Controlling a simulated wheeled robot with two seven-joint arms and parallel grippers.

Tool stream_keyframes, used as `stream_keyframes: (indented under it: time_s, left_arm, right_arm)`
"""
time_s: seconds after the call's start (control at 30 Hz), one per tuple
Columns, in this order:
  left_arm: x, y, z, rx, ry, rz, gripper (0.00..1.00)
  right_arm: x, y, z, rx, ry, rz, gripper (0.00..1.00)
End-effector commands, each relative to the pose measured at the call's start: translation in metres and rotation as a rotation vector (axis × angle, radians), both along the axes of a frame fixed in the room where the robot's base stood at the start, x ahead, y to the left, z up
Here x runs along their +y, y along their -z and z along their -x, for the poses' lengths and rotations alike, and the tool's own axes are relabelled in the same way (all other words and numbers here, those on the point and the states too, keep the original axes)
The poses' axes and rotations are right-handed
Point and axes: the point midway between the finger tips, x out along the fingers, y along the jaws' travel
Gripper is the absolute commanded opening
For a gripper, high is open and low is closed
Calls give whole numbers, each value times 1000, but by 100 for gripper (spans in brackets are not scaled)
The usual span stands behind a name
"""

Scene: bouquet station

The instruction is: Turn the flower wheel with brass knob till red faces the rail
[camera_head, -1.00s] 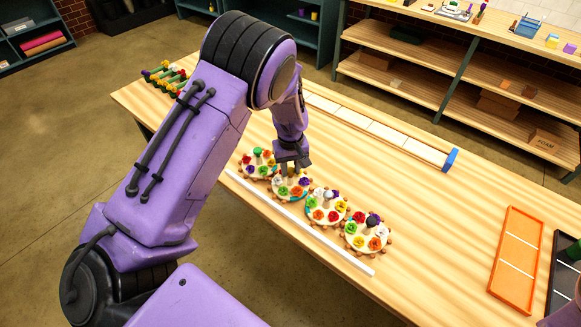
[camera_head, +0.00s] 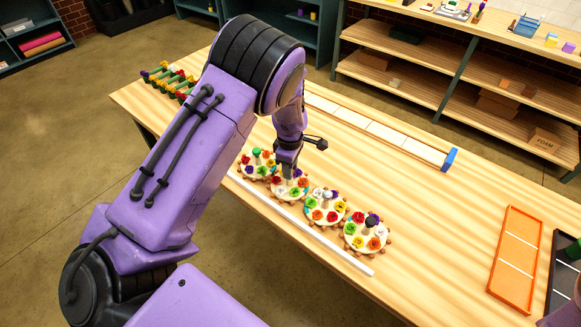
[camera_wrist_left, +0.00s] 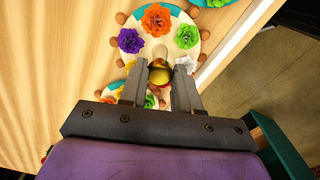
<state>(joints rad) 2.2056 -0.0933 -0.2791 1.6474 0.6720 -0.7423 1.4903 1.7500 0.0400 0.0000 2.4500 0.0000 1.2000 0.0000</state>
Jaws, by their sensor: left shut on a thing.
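The flower wheel (camera_head: 290,198) with the brass knob is second from the left in a row of wheels. The brass knob (camera_wrist_left: 158,74) stands at its middle in the left wrist view. My left gripper (camera_head: 288,174) points down over this wheel, its fingers shut on the knob. In the wrist view, orange (camera_wrist_left: 155,18), purple (camera_wrist_left: 130,40), green (camera_wrist_left: 187,36) and white (camera_wrist_left: 184,65) flowers show; the fingers partly hide the rest. A red flower (camera_head: 275,180) shows on its upper left side in the head view, away from the white rail (camera_head: 310,235).
A wheel with a green knob (camera_head: 257,153) stands to the left; wheels with a pale knob (camera_head: 327,196) and a black knob (camera_head: 370,223) stand to the right, close together. An orange tray (camera_head: 516,260) lies far right. The table between is clear.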

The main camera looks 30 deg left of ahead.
Motion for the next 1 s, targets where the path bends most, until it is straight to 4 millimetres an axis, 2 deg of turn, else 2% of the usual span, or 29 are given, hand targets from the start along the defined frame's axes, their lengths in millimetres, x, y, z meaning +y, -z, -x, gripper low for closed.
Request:
stream_keyframes:
  time_s: [0.6,1.0]
  left_arm:
    - [1,1,2,3,-583,-2,1]
    - [1,2,3,6,-882,-3,1]
  right_arm:
    - [0,0,0,0,0,0,43]
    - [0,0,0,0,0,0,43]
